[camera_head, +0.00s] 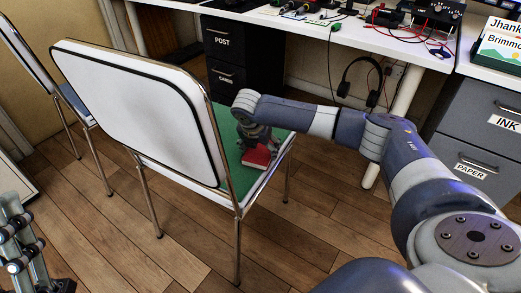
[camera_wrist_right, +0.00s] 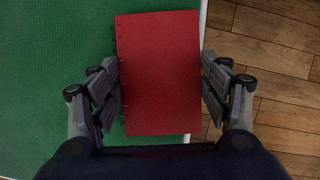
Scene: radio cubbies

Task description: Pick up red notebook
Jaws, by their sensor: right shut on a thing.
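The red notebook (camera_head: 257,157) is at the front right edge of the green seat of a white folding chair. In the right wrist view the notebook (camera_wrist_right: 160,72) lies between the two fingers of my right gripper (camera_wrist_right: 160,88), its spiral binding on the left. The fingers are closed against its two long sides. In the head view my right gripper (camera_head: 258,143) is over the seat at the notebook, and my wrist hides part of it. I cannot tell whether the notebook touches the seat. My left gripper (camera_head: 18,240) shows only partly at the lower left edge, away from the chair.
The white chair back (camera_head: 140,105) rises left of the notebook. Behind are a white desk (camera_head: 300,27) with cables and gear, black drawers (camera_head: 225,75) and hanging headphones (camera_head: 362,80). Grey drawers (camera_head: 485,115) stand at right. Wooden floor (camera_head: 300,235) is clear in front.

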